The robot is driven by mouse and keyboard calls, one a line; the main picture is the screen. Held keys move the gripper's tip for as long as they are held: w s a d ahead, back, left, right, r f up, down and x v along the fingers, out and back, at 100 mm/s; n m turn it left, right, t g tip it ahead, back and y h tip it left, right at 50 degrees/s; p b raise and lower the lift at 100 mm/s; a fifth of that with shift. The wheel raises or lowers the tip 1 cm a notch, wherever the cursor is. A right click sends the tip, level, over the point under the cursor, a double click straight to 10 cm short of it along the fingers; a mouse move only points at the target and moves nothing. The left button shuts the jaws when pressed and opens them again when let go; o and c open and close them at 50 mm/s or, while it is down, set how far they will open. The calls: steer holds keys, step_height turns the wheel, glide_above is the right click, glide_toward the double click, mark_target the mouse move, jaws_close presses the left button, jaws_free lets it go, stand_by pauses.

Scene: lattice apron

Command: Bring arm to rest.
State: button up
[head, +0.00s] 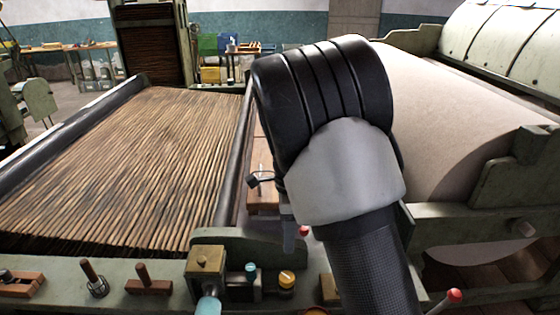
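My arm rises from the bottom right of the head view and fills the middle, with a black ribbed joint and a light grey link. My gripper is not in view; it is either hidden behind the arm or outside the picture. The lattice apron (130,165), a wide bed of many thin wooden slats, lies to the left of my arm. I cannot tell whether my arm touches anything behind it.
A large pale roller (450,130) in a green frame stands close on the right. A brass block (206,262), a yellow knob (287,279) and a red-tipped lever (453,296) are along the front. Benches (65,47) stand at the back left.

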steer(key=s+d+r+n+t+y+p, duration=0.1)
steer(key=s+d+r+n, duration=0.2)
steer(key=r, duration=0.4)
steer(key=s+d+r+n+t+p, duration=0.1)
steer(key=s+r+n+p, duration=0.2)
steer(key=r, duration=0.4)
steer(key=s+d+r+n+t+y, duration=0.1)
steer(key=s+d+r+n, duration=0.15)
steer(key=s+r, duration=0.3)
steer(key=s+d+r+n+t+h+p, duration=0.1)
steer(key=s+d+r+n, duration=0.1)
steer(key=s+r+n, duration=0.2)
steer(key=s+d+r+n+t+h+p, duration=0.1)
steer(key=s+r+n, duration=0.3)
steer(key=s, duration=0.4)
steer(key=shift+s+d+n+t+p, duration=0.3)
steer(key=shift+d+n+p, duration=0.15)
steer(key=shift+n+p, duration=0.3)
